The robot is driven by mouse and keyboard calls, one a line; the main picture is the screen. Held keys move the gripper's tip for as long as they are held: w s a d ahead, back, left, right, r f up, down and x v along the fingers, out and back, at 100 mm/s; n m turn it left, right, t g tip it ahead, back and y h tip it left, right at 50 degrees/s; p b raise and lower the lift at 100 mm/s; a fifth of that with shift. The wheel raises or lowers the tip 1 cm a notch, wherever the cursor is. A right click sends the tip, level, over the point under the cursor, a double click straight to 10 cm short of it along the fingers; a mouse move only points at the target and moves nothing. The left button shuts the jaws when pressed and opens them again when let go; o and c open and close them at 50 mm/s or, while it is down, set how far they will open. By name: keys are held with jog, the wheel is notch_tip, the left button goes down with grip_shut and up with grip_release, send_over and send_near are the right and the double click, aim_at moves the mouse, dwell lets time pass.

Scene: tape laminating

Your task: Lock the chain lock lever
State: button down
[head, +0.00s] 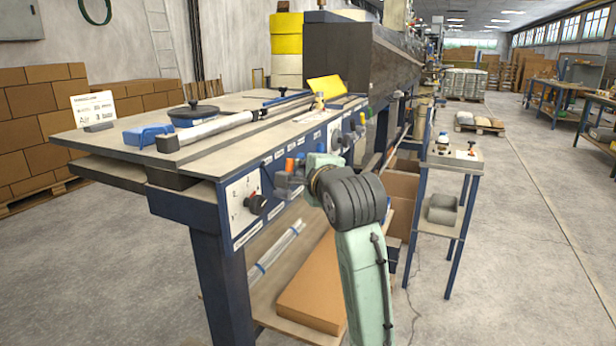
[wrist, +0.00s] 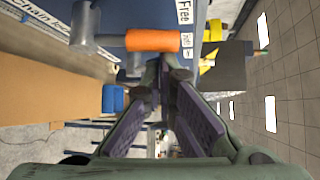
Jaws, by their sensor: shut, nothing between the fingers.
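The front panel of the laminating table carries a label starting "Chain" (wrist: 38,17) and a label reading "Free" (wrist: 184,12). A grey metal lever part (wrist: 84,28) sits between these labels, with an orange cylindrical handle (wrist: 153,40) beside it. Contact cannot be told.
A small side table (head: 452,157) stands right of my arm. Floor farther right is open.

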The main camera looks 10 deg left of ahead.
aim_at(290, 161)
jog(key=s+n+t+y+b, duration=0.1)
jog(key=s+n+t+b, duration=0.1)
jog(key=b, duration=0.1)
jog(key=s+a+n+t+y+b, duration=0.1)
jog(key=n+t+b, duration=0.1)
jog(key=n+b, duration=0.1)
jog(key=shift+s+a+t+y, duration=0.2)
jog(key=shift+s+t+y, duration=0.1)
jog(key=shift+s+y, duration=0.1)
jog(key=shift+s+r, duration=0.1)
jog(key=shift+s, duration=0.05)
jog(key=shift+s+a, duration=0.1)
jog(key=shift+s, duration=0.05)
dwell(0.5)
